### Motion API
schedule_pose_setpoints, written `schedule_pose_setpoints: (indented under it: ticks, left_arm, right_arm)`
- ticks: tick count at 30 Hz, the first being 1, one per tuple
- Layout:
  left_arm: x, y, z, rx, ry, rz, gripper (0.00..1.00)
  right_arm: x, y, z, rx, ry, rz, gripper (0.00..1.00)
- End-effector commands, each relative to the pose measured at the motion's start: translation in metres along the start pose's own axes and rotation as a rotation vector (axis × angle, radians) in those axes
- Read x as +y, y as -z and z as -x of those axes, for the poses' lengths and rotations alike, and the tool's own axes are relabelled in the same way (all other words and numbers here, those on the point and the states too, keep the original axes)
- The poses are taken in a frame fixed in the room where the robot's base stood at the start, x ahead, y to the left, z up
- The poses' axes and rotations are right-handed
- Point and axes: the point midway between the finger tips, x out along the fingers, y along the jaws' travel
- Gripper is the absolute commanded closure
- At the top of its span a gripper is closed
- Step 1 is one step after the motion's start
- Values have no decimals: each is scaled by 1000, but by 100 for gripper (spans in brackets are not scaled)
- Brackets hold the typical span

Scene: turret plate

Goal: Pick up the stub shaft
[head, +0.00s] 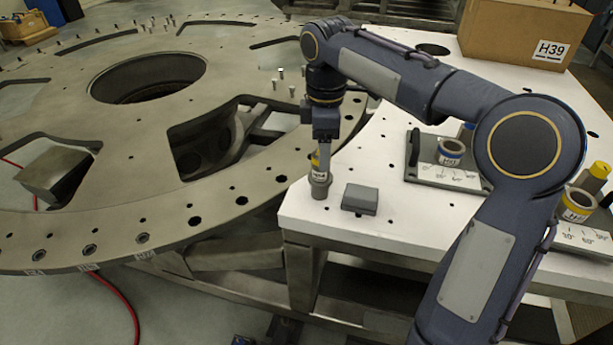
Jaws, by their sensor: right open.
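A small stub shaft (320,187) stands upright near the left corner of the white table, with a grey foot and a yellow band with a pale label above it. My right gripper (322,160) points down right over it. Its jaws are open and at the height of the yellow band; they hide part of the shaft's upper end. I cannot tell whether the fingers touch it. My left gripper is not in view.
A dark grey block (360,199) lies just right of the shaft on the white table (420,225). Labelled holders with banded cylinders (451,153) (576,205) stand further right. A cardboard box (525,35) marked H39 is at the back. The large turret plate (120,185) with holes and pins fills the left.

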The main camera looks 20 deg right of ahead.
Motion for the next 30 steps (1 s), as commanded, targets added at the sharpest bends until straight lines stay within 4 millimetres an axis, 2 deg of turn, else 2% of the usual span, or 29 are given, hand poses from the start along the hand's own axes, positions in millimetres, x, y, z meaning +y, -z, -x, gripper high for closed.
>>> schedule_pose_setpoints:
  ticks: [10, 20, 30]
  left_arm:
    - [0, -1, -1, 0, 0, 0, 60]
    - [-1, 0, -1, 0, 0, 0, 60]
    - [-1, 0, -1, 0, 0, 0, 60]
  right_arm:
    - [2, 3, -48, 0, 0, -1, 39]
    - [2, 4, -54, 2, -1, -2, 41]
    - [2, 4, -53, 2, -1, -2, 85]
